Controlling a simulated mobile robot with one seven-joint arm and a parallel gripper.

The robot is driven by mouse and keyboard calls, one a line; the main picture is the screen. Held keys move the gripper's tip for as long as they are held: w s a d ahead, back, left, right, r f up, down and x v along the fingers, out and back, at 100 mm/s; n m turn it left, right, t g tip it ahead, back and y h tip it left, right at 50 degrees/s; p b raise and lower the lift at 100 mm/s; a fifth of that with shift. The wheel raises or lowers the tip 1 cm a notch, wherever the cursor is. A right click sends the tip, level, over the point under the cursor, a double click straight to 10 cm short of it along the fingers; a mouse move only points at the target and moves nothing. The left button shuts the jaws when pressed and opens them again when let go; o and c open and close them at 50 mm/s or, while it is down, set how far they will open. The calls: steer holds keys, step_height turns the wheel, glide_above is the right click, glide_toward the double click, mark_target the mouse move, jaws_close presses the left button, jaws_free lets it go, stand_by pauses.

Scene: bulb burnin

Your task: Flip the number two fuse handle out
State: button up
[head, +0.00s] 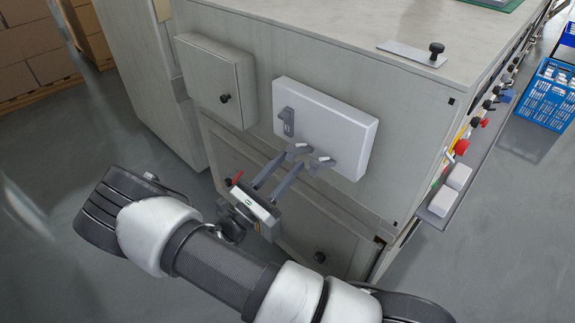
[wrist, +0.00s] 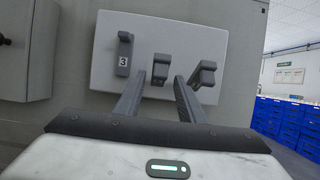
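A white fuse panel (head: 350,127) on the grey cabinet front carries three grey handles. The left handle (head: 287,121) lies upright against the panel; in the wrist view it bears a "3" (wrist: 123,61). The middle handle (wrist: 161,66) and the right handle (wrist: 205,72) appear to stick out from the panel; no numbers show on them. My gripper (head: 295,161) is at the panel with its fingers apart. In the wrist view its fingertips (wrist: 159,77) lie on either side of the middle handle's lower part, with small gaps visible. Whether either finger touches it is unclear.
A small grey box with a black knob (head: 222,88) is left of the panel. Switches and red knobs (head: 462,147) line the cabinet's right side. Blue crates (head: 548,95) stand at the right. A flat plate with a black knob (head: 412,53) lies on top.

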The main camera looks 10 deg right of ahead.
steer(key=v, duration=1.7)
steer(key=shift+d, duration=0.1)
steer(key=s+d+r+m+g+y, duration=0.4)
steer(key=d+r+m+g+y, duration=0.35)
steer(key=r+m, duration=0.2)
steer(key=s+d+r+m+g+y, duration=0.5)
steer(key=d+r+m+g+y, duration=0.25)
steer(key=r+m, duration=0.2)
steer(key=s+r+m+t+y+p, duration=0.1)
steer(key=s+r+m+t+p, duration=0.1)
steer(key=r+p, duration=0.6)
steer(key=s+d+r+m+t+y+p, duration=0.1)
steer(key=r+m+t+p, duration=0.3)
steer(key=r+p, duration=0.5)
step_height(320, 180, up, 9)
steer(key=shift+s+d+f+t+y+p, duration=0.15)
steer(key=shift+s+t+y+p, duration=0.15)
steer(key=shift+s+t+y, duration=0.3)
steer(key=shift+w, duration=0.1)
